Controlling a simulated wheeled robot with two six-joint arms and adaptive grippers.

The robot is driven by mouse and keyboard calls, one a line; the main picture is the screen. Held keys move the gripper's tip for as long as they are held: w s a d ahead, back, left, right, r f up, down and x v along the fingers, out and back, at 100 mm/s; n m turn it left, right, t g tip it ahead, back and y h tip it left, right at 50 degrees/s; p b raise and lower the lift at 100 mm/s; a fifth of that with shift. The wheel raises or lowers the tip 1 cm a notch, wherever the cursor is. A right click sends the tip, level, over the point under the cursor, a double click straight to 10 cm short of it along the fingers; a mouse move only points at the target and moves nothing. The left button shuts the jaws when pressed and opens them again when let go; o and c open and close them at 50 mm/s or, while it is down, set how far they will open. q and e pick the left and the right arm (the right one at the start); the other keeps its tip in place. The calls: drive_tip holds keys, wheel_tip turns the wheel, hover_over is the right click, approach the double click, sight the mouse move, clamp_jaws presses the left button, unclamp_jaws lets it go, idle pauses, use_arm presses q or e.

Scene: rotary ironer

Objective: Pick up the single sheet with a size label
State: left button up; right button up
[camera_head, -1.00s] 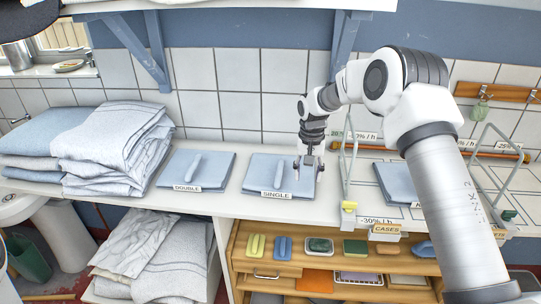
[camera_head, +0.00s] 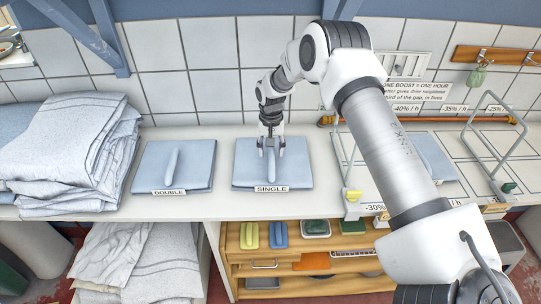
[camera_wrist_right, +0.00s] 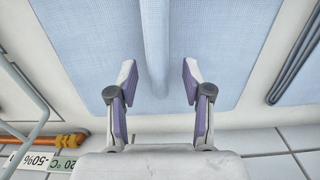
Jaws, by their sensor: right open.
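The single sheet (camera_head: 300,172) is a folded light blue square on the white counter, with a raised roll along its top. Its label (camera_head: 271,188) reads SINGLE at the front edge. My right gripper (camera_head: 271,150) is over this sheet's back part, pointing down. In the right wrist view the open fingers (camera_wrist_right: 158,85) stand on either side of the roll (camera_wrist_right: 157,40), apart from it. The folded sheet (camera_wrist_right: 225,40) fills the upper middle of that view. My left gripper is not in view.
A similar blue sheet (camera_head: 200,165) labelled DOUBLE lies to the left. A pile of folded linen (camera_head: 75,150) stands farther left. A wire frame (camera_head: 350,165) stands right of the single sheet, near another blue sheet (camera_head: 436,160).

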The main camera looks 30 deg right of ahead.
drive_tip(key=shift+w+f, duration=0.1)
drive_tip(key=shift+f, duration=0.05)
drive_tip(key=shift+s, duration=0.2)
drive_tip(key=c, duration=0.5)
drive_tip(key=shift+r, duration=0.25)
clamp_jaws()
